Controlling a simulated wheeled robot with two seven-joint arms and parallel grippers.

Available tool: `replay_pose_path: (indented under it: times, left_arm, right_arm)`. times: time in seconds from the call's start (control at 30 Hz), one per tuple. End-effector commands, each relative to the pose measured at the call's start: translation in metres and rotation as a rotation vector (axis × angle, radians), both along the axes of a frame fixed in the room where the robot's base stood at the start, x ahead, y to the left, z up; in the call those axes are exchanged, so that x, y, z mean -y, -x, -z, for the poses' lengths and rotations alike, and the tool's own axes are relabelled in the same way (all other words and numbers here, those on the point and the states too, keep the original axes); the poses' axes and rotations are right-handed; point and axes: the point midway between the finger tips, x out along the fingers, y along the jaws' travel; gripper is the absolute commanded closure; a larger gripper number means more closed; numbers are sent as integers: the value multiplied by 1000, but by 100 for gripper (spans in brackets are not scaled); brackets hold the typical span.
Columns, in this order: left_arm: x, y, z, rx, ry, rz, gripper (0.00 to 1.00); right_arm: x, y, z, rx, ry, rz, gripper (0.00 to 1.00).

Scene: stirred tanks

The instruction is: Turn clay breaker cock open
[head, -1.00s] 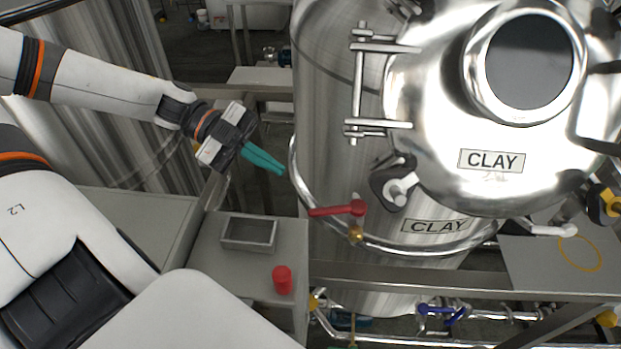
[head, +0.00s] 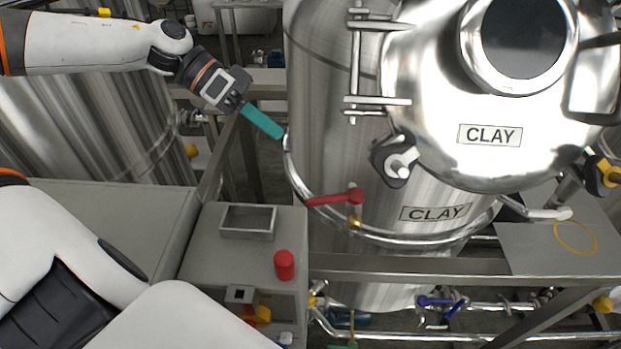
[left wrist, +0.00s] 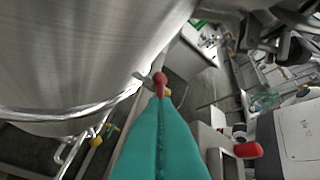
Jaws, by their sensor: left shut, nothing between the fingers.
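The tank (head: 330,110) marked CLAY stands right of centre in the head view. A cock with a red lever (head: 333,199) and a brass body (head: 356,223) sits at its front, by the curved pipe. The lever points left. In the left wrist view the red lever (left wrist: 160,79) shows just beyond the fingertips, nearly end-on. My left gripper (head: 279,135) has teal fingers, shut and empty. In the head view its tips are above and left of the lever's free end, apart from it. The fingers also show in the left wrist view (left wrist: 160,104). My right gripper is not in view.
A grey cabinet top with an open metal tray (head: 248,221), a red button (head: 284,265) and a small switch box (head: 241,297) lies left of the tank. A steel rail (head: 400,268) crosses below it. Blue-handled valves (head: 436,301) sit lower.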

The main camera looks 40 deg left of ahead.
Motion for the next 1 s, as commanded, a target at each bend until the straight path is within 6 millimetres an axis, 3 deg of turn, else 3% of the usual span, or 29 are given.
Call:
replay_pose_path:
  times: [0.23, 0.7, 1.0]
  left_arm:
    - [32, -8, 23, -5, 6, 2, 100]
    - [70, -20, 54, -2, 3, 2, 100]
    - [83, -7, 81, -2, 3, 0, 100]
  right_arm:
    - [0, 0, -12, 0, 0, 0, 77]
    - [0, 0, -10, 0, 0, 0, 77]
    - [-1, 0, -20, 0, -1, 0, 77]
